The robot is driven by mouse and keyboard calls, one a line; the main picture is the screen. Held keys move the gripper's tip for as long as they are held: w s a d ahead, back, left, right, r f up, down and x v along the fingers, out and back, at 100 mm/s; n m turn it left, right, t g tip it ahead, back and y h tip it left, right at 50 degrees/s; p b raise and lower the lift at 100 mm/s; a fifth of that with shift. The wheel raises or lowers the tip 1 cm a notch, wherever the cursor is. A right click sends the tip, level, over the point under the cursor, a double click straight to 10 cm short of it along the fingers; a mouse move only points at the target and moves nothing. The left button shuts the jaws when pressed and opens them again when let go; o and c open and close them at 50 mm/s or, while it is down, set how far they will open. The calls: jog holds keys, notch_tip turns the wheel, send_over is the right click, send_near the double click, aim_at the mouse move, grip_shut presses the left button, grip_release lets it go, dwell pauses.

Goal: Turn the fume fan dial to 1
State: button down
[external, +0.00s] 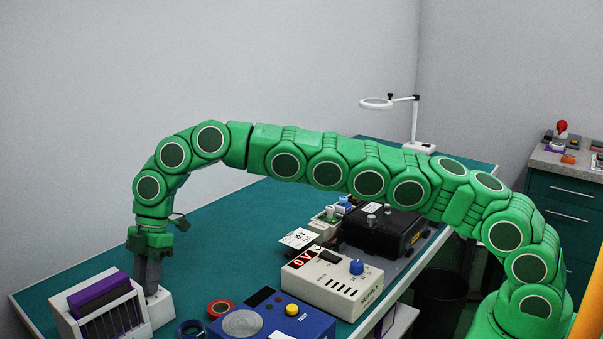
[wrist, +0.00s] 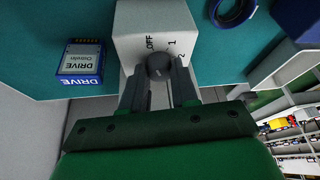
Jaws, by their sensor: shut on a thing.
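The fume fan dial (wrist: 158,66) is a small dark grey round knob on a white box (wrist: 150,25), seen in the wrist view. The box is printed OFF, 1 and 2 around the knob. I cannot clearly tell which mark the knob points to. My gripper (wrist: 160,72) has one finger on each side of the knob and is shut on it. In the external view my gripper (external: 151,288) points down at the white box (external: 164,306) at the front left of the bench; the knob is hidden there by the fingers.
A white slotted rack with a purple block (external: 100,293) stands close left of the box. Red (external: 221,308) and blue (external: 190,329) tape rolls, a blue tester (external: 310,326) and a 0 V supply (external: 335,285) lie to the right. A drive (wrist: 82,62) lies beside the box.

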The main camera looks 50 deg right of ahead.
jog(key=shift+s+f+m, duration=0.1)
jog(key=shift+m, duration=0.3)
jog(key=m+t, duration=0.2)
jog(key=m, duration=0.2)
jog(key=shift+s, duration=0.15)
jog(key=shift+m+t+h, duration=0.3)
jog(key=shift+m+t, duration=0.5)
jog(key=shift+m, duration=1.6)
jog(key=shift+s, duration=0.1)
jog(key=c, duration=0.9)
grip_release()
jog(key=shift+o, duration=0.2)
